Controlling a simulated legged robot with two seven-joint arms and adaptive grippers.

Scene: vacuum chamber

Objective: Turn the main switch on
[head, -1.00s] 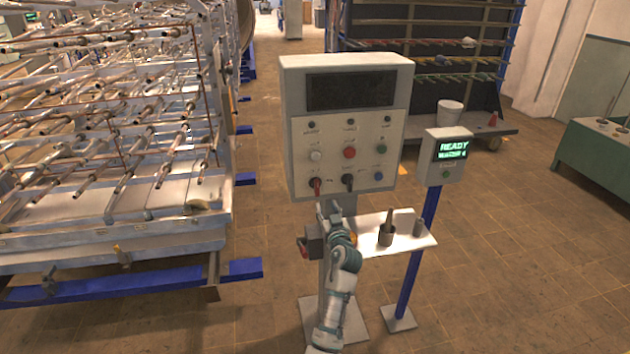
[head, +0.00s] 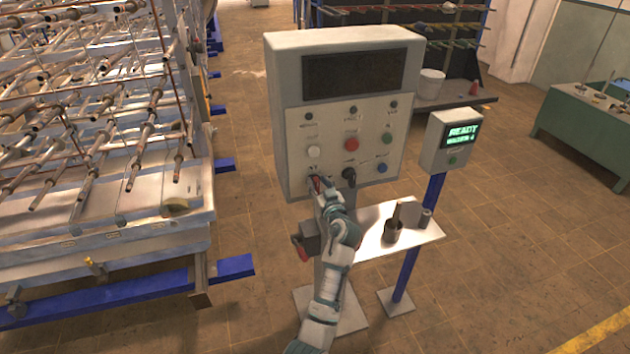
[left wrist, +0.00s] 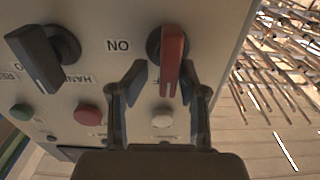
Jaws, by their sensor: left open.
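The main switch appears to be the red rotary handle (head: 315,183) at the lower left of the grey control panel's front (head: 285,120). In the left wrist view the red handle (left wrist: 172,60) is seen close up, with an inverted "ON" label to its left; its long grip runs up and down in that picture. My left gripper (head: 323,188) is at the panel, just below the switch. In the left wrist view its two fingers (left wrist: 165,72) are open, one either side of the handle's grip; contact cannot be told. My right gripper is in no view.
A black rotary switch (head: 349,178) is right of the red one; in the left wrist view it is at left (left wrist: 45,58). A white shelf (head: 425,233) holds small cups below the panel. A display box (head: 450,142) reads READY. A pipe rack (head: 90,130) stands left.

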